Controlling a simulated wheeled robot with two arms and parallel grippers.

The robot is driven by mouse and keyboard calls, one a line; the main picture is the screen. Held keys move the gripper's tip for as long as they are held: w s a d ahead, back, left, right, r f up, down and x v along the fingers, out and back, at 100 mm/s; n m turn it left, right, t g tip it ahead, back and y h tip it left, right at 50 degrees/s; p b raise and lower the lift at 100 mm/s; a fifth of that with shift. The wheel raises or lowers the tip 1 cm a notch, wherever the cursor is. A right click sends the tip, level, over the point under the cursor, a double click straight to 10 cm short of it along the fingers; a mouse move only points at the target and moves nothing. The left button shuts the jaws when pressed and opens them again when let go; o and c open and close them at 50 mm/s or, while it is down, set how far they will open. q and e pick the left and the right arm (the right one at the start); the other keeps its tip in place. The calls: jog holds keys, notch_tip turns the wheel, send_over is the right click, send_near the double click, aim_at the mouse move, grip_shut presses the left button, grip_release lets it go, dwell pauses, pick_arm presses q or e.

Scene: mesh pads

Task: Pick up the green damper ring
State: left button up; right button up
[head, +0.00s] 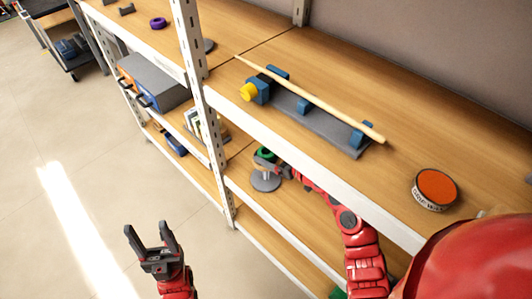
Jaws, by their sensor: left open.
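The green damper ring (266,152) shows in the head view on the middle shelf level, under the top shelf's front edge. It is small and partly covered by my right gripper (265,163), whose dark fingers are at the ring. I cannot tell whether those fingers touch the ring or are closed on it. A grey stand with a round base (266,182) is just below the gripper. My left gripper (151,236) is open and empty, out in front of the shelving over the floor, well away from the ring.
The top shelf (350,80) holds a grey fixture (325,132) with blue blocks, a yellow knob and a wooden rod, plus an orange-topped round tin (436,189). A purple ring (158,23) lies farther left. A white upright post (205,110) stands left of my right gripper.

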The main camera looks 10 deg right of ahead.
jog(key=c, duration=1)
jog(key=shift+r, duration=0.1)
